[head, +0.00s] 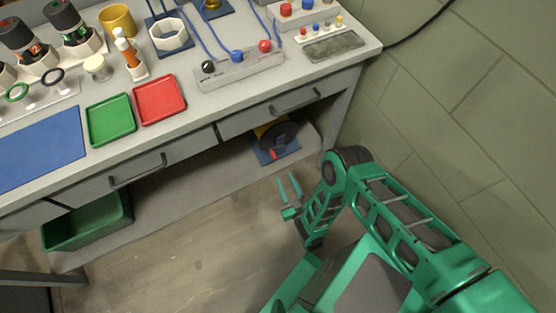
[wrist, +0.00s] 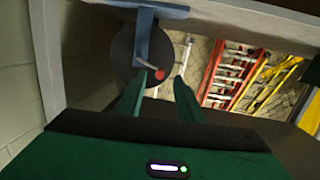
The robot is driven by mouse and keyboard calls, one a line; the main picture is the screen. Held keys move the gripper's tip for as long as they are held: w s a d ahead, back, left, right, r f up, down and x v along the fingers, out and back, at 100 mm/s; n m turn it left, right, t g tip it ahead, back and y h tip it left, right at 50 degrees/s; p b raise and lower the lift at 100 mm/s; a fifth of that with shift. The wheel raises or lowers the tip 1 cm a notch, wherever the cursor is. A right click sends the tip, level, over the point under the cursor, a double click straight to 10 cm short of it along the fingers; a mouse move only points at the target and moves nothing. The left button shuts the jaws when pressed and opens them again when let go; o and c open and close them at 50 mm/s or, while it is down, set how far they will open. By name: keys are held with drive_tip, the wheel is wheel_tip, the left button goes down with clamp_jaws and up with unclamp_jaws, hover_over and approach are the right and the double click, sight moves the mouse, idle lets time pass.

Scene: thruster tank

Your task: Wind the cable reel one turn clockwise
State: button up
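The cable reel (head: 284,132) sits on the low shelf under the bench, below the right drawer. It has a dark disc, a yellow part behind it and a red crank knob (head: 273,154) at its lower front. In the wrist view the dark disc (wrist: 124,52) stands behind a blue-grey bracket (wrist: 144,38), and the red knob (wrist: 159,75) shows between the fingertips. My gripper (head: 287,177) is open and empty, in front of the shelf. In the head view its fingertips are apart from the knob. The wrist view also shows both open fingers (wrist: 160,84).
The bench drawer (head: 278,110) with its handle overhangs the reel. A green bin (head: 88,228) stands under the bench at left. A wall (head: 450,90) bounds the right side. The floor (head: 200,255) before the bench is clear. Ladders (wrist: 235,78) show beyond the shelf.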

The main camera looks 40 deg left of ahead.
sight(274, 159)
drive_tip(key=a+r+n+h, duration=0.3)
drive_tip(key=r+n, duration=0.1)
drive_tip(key=n, duration=0.3)
drive_tip(key=shift+t, duration=0.4)
drive_tip(key=x, duration=1)
drive_tip(key=shift+a, duration=0.5)
clamp_jaws()
